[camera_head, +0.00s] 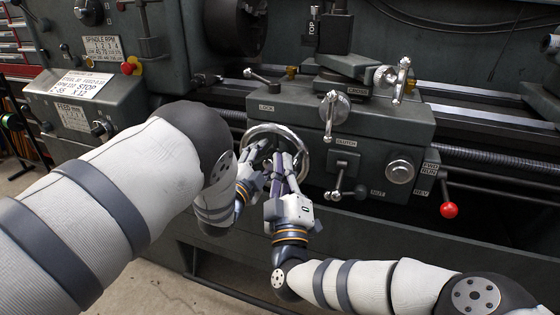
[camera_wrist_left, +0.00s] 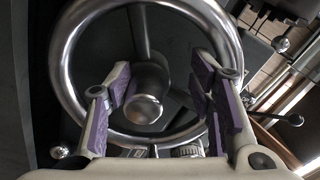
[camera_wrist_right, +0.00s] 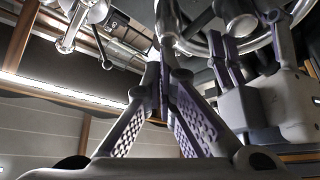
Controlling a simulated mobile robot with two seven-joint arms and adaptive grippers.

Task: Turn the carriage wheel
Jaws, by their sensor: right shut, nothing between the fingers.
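The carriage wheel (camera_head: 272,127) is a chrome handwheel on the front of the lathe carriage; its lower part is hidden behind my grippers in the head view. In the left wrist view the wheel (camera_wrist_left: 62,65) fills the frame, with its round hub (camera_wrist_left: 144,108) between the fingers. My left gripper (camera_head: 258,168) is open in front of the wheel, its purple-padded fingers wide apart; I cannot tell if they touch the rim. My right gripper (camera_head: 282,172) is shut and empty, close beside the left one. In the right wrist view the wheel (camera_wrist_right: 250,45) is at the upper right.
Carriage levers (camera_head: 333,108) and a clutch lever (camera_head: 338,186) stand right of the wheel. A red-knobbed lever (camera_head: 449,210) is farther right. The headstock control box (camera_head: 85,105) is at left. My two grippers are very close together, with little room between them.

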